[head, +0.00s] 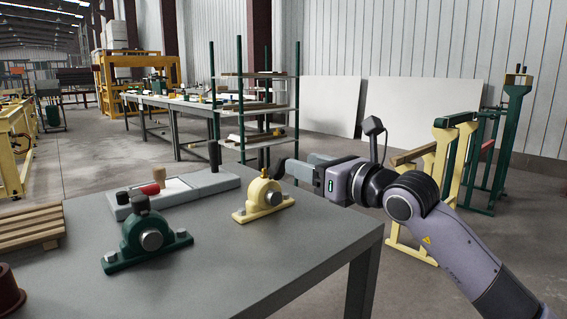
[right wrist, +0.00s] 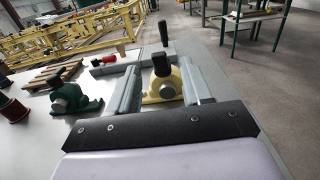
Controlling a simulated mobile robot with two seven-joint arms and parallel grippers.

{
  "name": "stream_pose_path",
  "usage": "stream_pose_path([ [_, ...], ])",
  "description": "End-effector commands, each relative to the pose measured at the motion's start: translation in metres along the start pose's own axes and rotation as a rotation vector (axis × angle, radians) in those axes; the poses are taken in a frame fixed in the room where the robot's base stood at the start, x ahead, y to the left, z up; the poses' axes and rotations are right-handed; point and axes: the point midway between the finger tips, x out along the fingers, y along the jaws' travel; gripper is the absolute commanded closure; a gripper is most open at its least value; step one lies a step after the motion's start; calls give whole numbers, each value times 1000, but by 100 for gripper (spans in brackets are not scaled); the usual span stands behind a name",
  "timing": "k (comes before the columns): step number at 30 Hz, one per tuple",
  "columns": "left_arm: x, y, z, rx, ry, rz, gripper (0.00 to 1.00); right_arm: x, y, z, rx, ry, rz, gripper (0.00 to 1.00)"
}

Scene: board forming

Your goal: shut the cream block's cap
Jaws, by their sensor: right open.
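The cream block (head: 262,203) stands on the grey table near its right edge. It has a round grey face and a small cream knob on top. In the right wrist view the cream block (right wrist: 164,88) shows between my fingers, with a dark rounded piece on top and a dark upright handle-like piece (right wrist: 163,33) above. I cannot tell clearly how the cap is set. My right gripper (head: 290,168) is open and empty, just right of and above the block; the wrist view shows its fingers apart (right wrist: 160,88). My left gripper is not in view.
A dark green block (head: 140,238) of similar shape stands left of the cream one. Behind them lies a grey fixture (head: 207,184) with a red cylinder and a wooden peg. A wooden pallet (head: 30,228) and a dark red round part (head: 8,292) are at left. The table's front is clear.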

Motion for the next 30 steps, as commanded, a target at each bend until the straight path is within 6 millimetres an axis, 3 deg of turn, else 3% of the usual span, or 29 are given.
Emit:
stream_pose_path([
  [18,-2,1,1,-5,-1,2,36,62,2,0,3,0,4,51],
  [30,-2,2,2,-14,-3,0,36,69,1,0,3,-2,3,51],
])
